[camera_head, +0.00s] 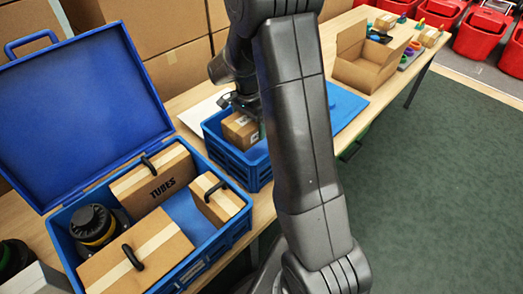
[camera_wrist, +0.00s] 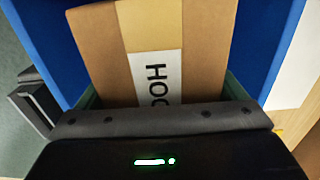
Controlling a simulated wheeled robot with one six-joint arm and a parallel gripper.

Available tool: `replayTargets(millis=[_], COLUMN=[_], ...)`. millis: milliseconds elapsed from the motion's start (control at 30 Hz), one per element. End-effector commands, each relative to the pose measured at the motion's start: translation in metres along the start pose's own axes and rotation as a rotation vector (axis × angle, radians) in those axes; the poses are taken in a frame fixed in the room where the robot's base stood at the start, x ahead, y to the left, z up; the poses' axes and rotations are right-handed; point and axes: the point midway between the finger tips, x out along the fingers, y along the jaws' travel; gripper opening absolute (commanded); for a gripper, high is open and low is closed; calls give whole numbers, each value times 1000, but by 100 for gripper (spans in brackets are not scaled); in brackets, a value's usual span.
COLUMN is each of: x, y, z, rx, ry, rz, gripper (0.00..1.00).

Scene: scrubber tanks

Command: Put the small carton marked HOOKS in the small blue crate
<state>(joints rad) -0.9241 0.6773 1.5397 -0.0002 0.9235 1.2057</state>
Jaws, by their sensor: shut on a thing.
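The small carton (camera_wrist: 120,50) shows a white label with the letters HOO in the wrist view; the rest of the word is hidden by my gripper. The carton (camera_head: 240,129) also shows in the head view, within the small blue crate (camera_head: 250,169). My gripper (camera_head: 245,103) is above the crate and shut on the carton; its fingertips are mostly hidden by my arm. Blue crate walls (camera_wrist: 262,35) show on both sides of the carton in the wrist view. I cannot tell whether the carton touches the crate floor.
A large blue case (camera_head: 215,250) with its lid open stands at the left, holding a carton marked TUBES (camera_head: 150,182), other cartons and a black round part (camera_head: 95,226). An open cardboard box (camera_head: 365,62) stands farther right on the table. Red bins (camera_head: 475,35) stand at the back right.

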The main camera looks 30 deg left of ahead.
Motion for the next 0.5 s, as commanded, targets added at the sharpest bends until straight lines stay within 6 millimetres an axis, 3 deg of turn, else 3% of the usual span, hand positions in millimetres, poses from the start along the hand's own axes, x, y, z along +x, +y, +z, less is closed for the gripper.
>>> replayTargets(millis=[500], x=[74], y=[0], z=[0], rx=[0], ry=[-1], rz=[3], gripper=[62])
